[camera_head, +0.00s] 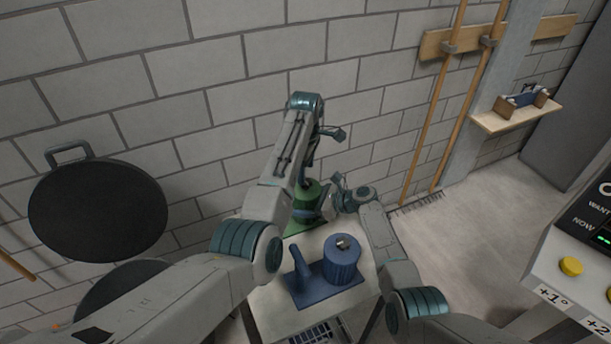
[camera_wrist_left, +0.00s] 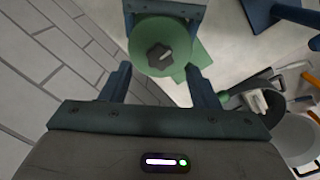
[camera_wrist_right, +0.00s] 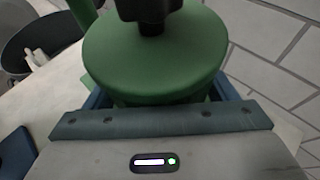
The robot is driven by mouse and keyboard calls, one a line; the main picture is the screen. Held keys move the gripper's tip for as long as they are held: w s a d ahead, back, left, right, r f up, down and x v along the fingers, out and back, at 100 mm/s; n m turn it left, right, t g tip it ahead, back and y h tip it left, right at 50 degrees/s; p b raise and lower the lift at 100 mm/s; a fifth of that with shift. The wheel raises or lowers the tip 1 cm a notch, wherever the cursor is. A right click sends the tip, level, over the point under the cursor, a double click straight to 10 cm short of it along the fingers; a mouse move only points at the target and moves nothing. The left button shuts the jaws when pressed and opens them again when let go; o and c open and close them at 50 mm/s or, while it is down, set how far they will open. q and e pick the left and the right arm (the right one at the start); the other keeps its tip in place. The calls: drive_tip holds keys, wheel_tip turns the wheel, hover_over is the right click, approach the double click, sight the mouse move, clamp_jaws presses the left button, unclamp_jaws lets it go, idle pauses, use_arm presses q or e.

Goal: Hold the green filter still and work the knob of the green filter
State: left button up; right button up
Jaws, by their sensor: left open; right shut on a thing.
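The green filter (camera_head: 304,208) stands at the far end of the small table, near the wall. It is a round green body on a green base, with a dark knob (camera_wrist_left: 160,54) on top. My right gripper (camera_head: 334,202) is shut on the green body from the side. In the right wrist view the filter (camera_wrist_right: 155,62) fills the space between its fingers, and the knob (camera_wrist_right: 150,10) shows at the top edge. My left gripper (camera_wrist_left: 162,80) is open above the filter, its fingers apart and empty, with the knob ahead of them and not between the tips.
A blue filter (camera_head: 343,266) with its own knob stands nearer on the table (camera_head: 268,302). A block wall (camera_head: 240,100) rises close behind. A control box (camera_head: 585,262) with yellow buttons is at right. A small shelf (camera_head: 500,121) hangs far right.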

use_arm(q)
wheel_tip(320, 180, up, 8)
idle(0.5)
use_arm(e)
drive_tip(key=o, duration=1.3)
